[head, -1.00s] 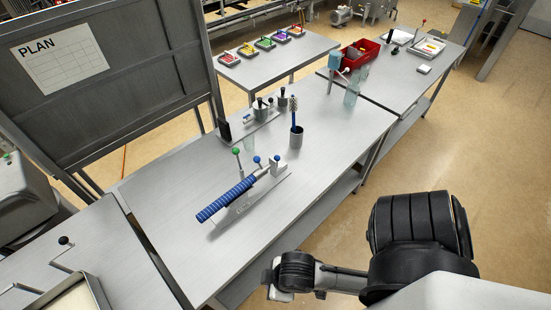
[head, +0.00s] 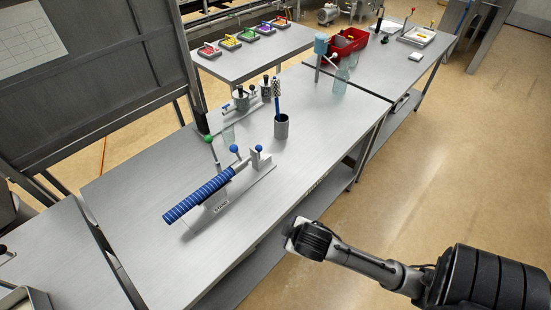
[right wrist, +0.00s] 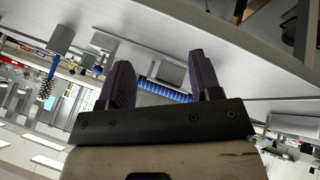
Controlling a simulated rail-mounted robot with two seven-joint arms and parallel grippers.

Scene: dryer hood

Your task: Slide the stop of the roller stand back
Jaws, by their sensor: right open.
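The roller stand (head: 222,203) lies on the middle table, a grey metal base carrying a blue ribbed roller (head: 198,195). At its far end is an upright grey block (head: 262,160) with a blue ball knob (head: 258,148); I cannot tell for sure whether this is the stop. Another blue ball (head: 234,149) and a green ball (head: 208,139) stand on rods beside it. My right gripper (right wrist: 160,82) is open and empty. The roller also shows beyond its fingers in the right wrist view (right wrist: 165,92). In the head view my right arm ends off the table's front edge, apart from the stand. My left gripper is out of view.
A grey cup with a brush (head: 281,127) stands behind the stand. A red bin (head: 348,44) is on the far table. The table front right of the stand is clear.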

